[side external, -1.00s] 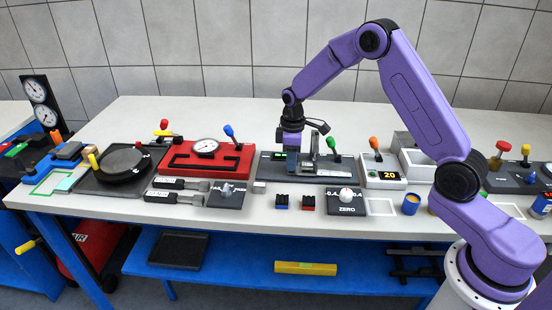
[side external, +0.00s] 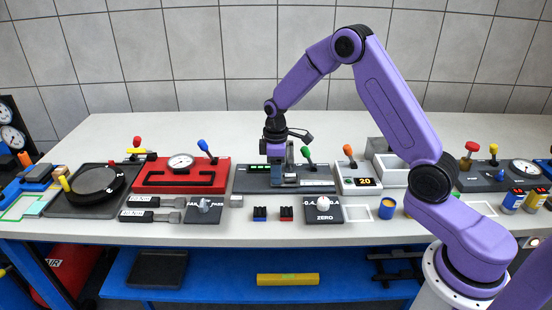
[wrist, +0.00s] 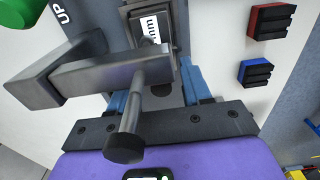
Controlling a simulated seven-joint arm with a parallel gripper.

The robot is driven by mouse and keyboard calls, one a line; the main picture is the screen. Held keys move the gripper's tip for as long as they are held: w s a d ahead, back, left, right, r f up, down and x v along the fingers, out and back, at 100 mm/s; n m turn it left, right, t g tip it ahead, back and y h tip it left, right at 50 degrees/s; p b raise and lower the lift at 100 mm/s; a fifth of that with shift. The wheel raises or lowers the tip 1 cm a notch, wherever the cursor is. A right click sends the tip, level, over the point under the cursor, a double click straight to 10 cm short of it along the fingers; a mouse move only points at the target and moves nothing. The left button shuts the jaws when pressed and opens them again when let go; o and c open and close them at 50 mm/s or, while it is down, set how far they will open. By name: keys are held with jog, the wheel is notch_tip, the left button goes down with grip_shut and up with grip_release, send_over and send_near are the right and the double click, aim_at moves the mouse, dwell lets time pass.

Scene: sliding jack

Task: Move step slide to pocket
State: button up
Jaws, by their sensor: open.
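My gripper (wrist: 158,96) points down over the dark base plate (side external: 318,184) of the jack station. Its blue-grey fingers stand apart in the wrist view, with a dark surface with a round mark between them. The grey metal jack (side external: 290,160) stands upright right beside my gripper. In the wrist view a grey block with a white "mm" label (wrist: 150,28) lies just beyond the fingers. A grey bar (wrist: 85,75) and a dark-capped rod (wrist: 130,125) cross in front of the left finger and partly hide it. I cannot tell which part is the step slide or where its pocket is.
A green-knobbed lever (side external: 307,153) rises close to the jack's right. A red fixture with a dial (side external: 180,162) stands left, an orange-knobbed box reading 20 (side external: 364,182) right. Small blue (side external: 260,213) and red-topped blocks (side external: 287,213) lie in front. The bench behind is clear.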

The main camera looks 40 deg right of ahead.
notch_tip(320, 180, up, 17)
jog(key=shift+r, duration=0.15)
dwell(0.4)
notch_tip(320, 180, up, 8)
dwell(0.9)
dwell(0.4)
jog(key=s+a+f+n, duration=0.1)
jog(key=s+a+f, duration=0.1)
jog(key=s+a, duration=0.45)
jog(key=s+a+f+n, duration=0.1)
jog(key=s+a+f, duration=0.25)
jog(key=s, duration=0.65)
jog(key=s+d+f, duration=0.1)
jog(key=s+f, duration=0.2)
jog(key=s, duration=0.7)
jog(key=s+d+f+n, duration=0.1)
jog(key=s+d+f, duration=0.1)
jog(key=s, duration=0.8)
jog(key=shift+f+n, duration=0.3)
jog(key=shift+f, duration=0.6)
